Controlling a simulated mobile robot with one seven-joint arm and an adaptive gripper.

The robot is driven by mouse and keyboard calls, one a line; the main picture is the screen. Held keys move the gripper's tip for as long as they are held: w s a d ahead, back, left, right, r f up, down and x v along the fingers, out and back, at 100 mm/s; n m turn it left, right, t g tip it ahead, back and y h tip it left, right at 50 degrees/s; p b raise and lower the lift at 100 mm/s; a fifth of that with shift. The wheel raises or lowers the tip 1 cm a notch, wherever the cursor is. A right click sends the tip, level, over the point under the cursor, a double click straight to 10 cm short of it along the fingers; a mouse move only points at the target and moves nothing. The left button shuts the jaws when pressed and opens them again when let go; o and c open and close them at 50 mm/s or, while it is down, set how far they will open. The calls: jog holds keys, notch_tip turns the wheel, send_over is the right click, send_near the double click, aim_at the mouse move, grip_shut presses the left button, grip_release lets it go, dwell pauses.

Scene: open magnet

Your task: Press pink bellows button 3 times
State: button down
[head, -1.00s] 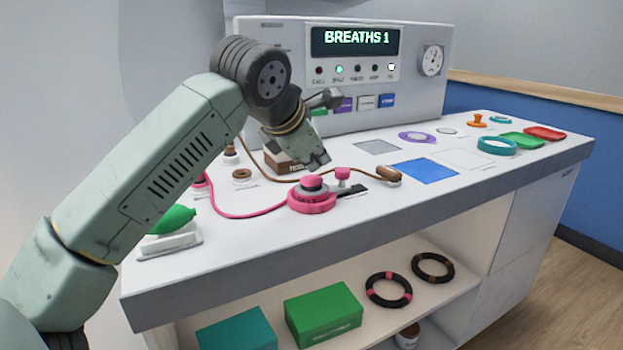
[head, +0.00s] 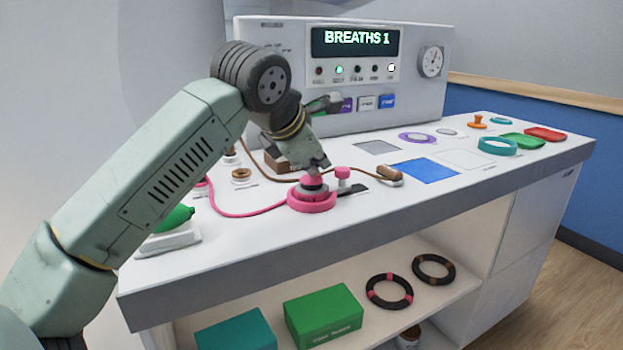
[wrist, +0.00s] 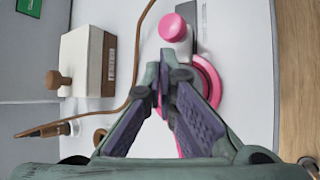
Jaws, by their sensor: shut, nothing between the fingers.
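The pink bellows button (head: 312,183) sits on a dark hub in a pink ring base (head: 312,204) near the counter's front edge. My gripper (head: 320,166) is shut and empty, its fingertips right at the top of the button; I cannot tell whether they touch. In the wrist view the shut fingers (wrist: 160,75) cover the button, and part of the pink ring (wrist: 210,82) shows beside them. A smaller pink knob (head: 342,173) stands just behind and right, also in the wrist view (wrist: 173,27). The display (head: 356,40) reads BREATHS 1, with one green light lit.
A pink tube (head: 238,214) runs left from the base. A brown cable with a tan end piece (head: 389,174) lies behind it. A blue square (head: 425,171) lies right. Boxes and rings fill the shelf below.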

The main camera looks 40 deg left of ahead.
aim_at(316, 179)
jog(key=shift+f+b, duration=0.4)
jog(key=shift+f, duration=0.15)
jog(key=shift+r, duration=0.2)
dwell(0.4)
jog(key=shift+r+p, duration=0.75)
jog(key=shift+r, duration=0.15)
jog(key=shift+r+p, duration=1.85)
jog(key=shift+r, duration=0.7)
